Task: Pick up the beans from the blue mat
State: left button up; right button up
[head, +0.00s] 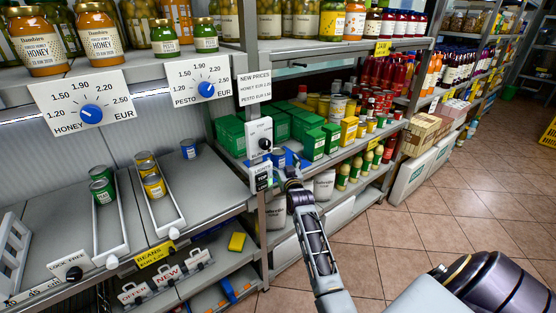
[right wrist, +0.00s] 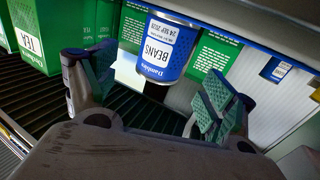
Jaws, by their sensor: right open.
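A can of beans (right wrist: 165,50) with a blue and white label fills the upper middle of the right wrist view. Its text reads upside down there. In the head view the beans can (head: 280,154) is small and stands on the blue mat (head: 292,157) on the middle shelf, partly behind my gripper. My right gripper (right wrist: 160,88) is open, with the can in line with the gap between its fingers, just beyond the tips. I see no finger touching it. In the head view my right gripper (head: 291,177) is at the shelf's front edge. My left gripper is out of view.
Green tea boxes (right wrist: 40,35) stand beside and behind the can. Another blue can (head: 188,149) stands alone on the left shelf.

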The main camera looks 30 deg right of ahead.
aim_at(280, 159)
jog(key=shift+w+d, duration=0.1)
jog(key=shift+w, duration=0.3)
jog(key=shift+w+d, duration=0.2)
jog(key=shift+w, duration=0.4)
jog(key=shift+b+x, duration=0.45)
jog(key=shift+x, duration=0.55)
jog(key=shift+w+d, duration=0.15)
jog(key=shift+w, duration=0.4)
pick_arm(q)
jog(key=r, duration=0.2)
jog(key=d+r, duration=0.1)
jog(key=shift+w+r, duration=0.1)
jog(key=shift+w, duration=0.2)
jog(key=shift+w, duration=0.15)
pick_arm(e)
jog(key=shift+c, duration=0.3)
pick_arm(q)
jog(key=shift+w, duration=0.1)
pick_arm(e)
jog(key=c, duration=1.2)
